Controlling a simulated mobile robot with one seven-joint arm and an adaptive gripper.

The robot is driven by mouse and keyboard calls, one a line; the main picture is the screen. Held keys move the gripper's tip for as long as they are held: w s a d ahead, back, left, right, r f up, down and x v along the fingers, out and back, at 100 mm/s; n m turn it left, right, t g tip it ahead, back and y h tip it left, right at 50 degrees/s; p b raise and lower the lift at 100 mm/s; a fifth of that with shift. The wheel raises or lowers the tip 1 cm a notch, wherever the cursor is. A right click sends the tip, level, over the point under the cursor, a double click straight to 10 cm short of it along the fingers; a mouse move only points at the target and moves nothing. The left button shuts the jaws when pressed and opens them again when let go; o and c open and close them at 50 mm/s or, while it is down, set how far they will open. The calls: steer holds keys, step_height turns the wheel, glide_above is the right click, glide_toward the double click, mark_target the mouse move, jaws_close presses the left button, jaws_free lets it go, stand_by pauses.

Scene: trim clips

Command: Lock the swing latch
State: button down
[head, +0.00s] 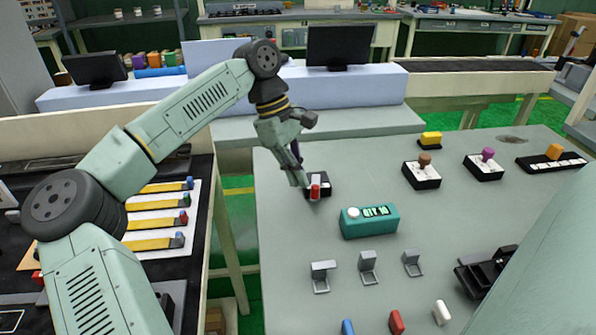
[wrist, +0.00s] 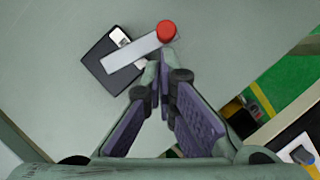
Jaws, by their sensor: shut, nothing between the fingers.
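The swing latch (head: 319,185) has a black base (wrist: 108,66), a flat grey bar (wrist: 138,53) and a red knob (wrist: 167,31) at the bar's end. It sits near the far left part of the grey table. In the wrist view the bar lies slanted across the base, and its knob end sticks out past the base edge. A small white piece (wrist: 119,36) shows on the base, beside the bar. My gripper (wrist: 163,70) is shut and empty, its tips close to the bar and short of the knob. I cannot tell whether they touch the bar.
A teal box with a display (head: 369,221) stands nearer on the table. Metal brackets (head: 369,266) stand in front of it. Blocks with a brown knob (head: 424,160) and a purple knob (head: 487,155) are to the right. The table's left edge is close to the latch.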

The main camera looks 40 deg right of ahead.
steer(key=n+b, duration=0.1)
steer(key=n+h+b, duration=0.1)
steer(key=shift+s+f+n+b, duration=0.2)
steer(key=shift+s+n+b, duration=0.1)
steer(key=shift+n, duration=0.1)
steer(key=shift+s+r+n+t+h+b, duration=0.1)
steer(key=shift+s+n+t+h+b, duration=0.25)
steer(key=shift+n, duration=0.35)
steer(key=shift+d, duration=0.1)
steer(key=shift+s+r, duration=0.1)
steer(key=v, duration=1.2)
steer(key=shift+s+d, duration=0.1)
